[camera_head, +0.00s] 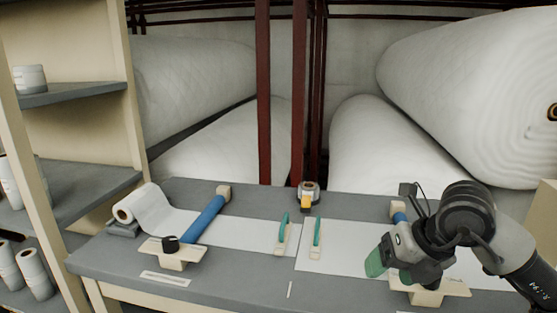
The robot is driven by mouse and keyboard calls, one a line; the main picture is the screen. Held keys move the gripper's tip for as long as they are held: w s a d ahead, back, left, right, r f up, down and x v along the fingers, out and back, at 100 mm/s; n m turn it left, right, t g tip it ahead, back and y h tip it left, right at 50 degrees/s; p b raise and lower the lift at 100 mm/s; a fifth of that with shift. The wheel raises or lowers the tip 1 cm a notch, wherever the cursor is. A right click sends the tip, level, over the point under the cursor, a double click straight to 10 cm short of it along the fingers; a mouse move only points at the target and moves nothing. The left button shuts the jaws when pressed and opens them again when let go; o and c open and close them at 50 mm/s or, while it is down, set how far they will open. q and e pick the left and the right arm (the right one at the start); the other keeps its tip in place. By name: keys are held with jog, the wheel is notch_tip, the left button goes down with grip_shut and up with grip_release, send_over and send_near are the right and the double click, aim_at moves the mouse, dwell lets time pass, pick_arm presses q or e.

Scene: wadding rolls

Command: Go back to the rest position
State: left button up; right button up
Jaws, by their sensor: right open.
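My right gripper (389,270) hangs over the right part of the grey table (230,268), with green fingertips pointing down. It is open, and I see nothing between its fingers. It is above or beside a light wooden block (428,297), partly hidden by the gripper and arm; I cannot tell whether they touch. The arm comes in from the lower right. My left gripper is not in view.
White sheet (265,234) from a small roll (124,211) lies on the table. A blue roller (203,218), two green-handled tools (282,230) (316,238) and a tape dispenser (308,193) are there. Shelves (75,95) stand left; large white rolls (470,85) lie behind.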

jog(key=s+a+r+y, duration=0.2)
jog(key=s+a+y, duration=0.1)
jog(key=a+y, duration=0.45)
jog(key=s+a+r+y, duration=0.3)
jog(key=a+y, duration=0.4)
jog(key=y, duration=0.1)
jog(key=w+d+m+t+h, duration=0.3)
jog(key=d+m+t, duration=0.2)
jog(key=m+t, duration=0.95)
jog(key=s+d+f+m+g+h, duration=0.1)
jog(key=d+f+m+h, duration=0.4)
jog(key=f+m+h, duration=0.4)
jog(key=s+d+f+m+g+h, duration=0.1)
jog(key=d+f+m+h, duration=0.4)
jog(key=f+m+h, duration=0.35)
jog(key=s+f+m+g+y, duration=0.1)
jog(key=s+f+m+g, duration=0.1)
jog(key=s+f+g, duration=1.3)
jog(key=s+f+p, duration=0.2)
jog(key=f, duration=1)
jog(key=s+f+p, duration=0.1)
jog(key=s+f, duration=0.1)
jog(key=f, duration=1)
jog(key=s+d+f+p, duration=0.2)
jog(key=s+f, duration=1.1)
jog(key=s, duration=0.3)
jog(key=shift+s+n, duration=0.15)
jog(key=shift+n, duration=0.25)
